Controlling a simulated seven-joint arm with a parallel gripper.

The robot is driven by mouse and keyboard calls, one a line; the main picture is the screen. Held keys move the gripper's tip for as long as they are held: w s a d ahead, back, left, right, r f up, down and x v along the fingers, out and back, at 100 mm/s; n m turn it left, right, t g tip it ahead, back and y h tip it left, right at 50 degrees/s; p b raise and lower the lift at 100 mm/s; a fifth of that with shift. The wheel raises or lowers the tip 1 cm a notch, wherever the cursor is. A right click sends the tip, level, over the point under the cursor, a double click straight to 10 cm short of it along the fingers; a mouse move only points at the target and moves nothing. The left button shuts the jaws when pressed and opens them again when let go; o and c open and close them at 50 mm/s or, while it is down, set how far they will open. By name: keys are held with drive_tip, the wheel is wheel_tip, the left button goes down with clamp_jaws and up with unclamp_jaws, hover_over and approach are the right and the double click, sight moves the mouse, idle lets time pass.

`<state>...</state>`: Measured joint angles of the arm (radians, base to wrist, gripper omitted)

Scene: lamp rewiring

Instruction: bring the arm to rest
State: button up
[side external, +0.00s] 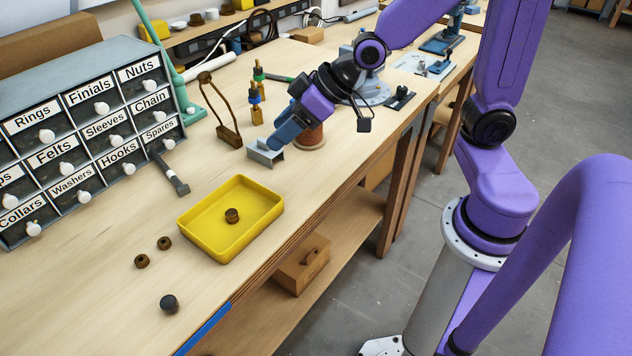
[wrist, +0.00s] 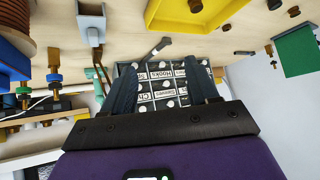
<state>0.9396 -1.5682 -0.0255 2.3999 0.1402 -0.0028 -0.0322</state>
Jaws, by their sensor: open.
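My gripper (side external: 280,140) is over the bench, close to a small grey bracket (side external: 265,153) and a spool (side external: 312,138). I cannot tell its exact height above them. In the wrist view my gripper (wrist: 162,80) has its two dark fingers spread wide apart, with nothing between them but the distant drawer cabinet (wrist: 160,92). The grey bracket also shows in the wrist view (wrist: 91,22), outside the fingers.
A yellow tray (side external: 259,237) holds one small brown part (side external: 232,215). Two brown rings (side external: 141,261) and a dark knob (side external: 169,303) lie on the bench. A lamp frame (side external: 228,135) and brass fittings (side external: 257,115) stand near my gripper. The front-left bench top is mostly clear.

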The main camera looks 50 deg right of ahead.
drive_tip(key=s+d+f+n+g+h, duration=0.1)
drive_tip(key=s+d+n+g+h, duration=0.1)
drive_tip(key=s, duration=0.8)
drive_tip(key=s+d+f+n+g+h, duration=0.1)
drive_tip(key=s+d+n+g+h, duration=0.1)
drive_tip(key=s, duration=0.8)
drive_tip(key=d+n+g, duration=0.1)
drive_tip(key=n+g, duration=0.1)
drive_tip(key=g, duration=0.1)
drive_tip(key=shift+s+f+n+h, duration=0.15)
drive_tip(key=shift+s+n+h, duration=0.15)
drive_tip(key=shift+s+h, duration=0.1)
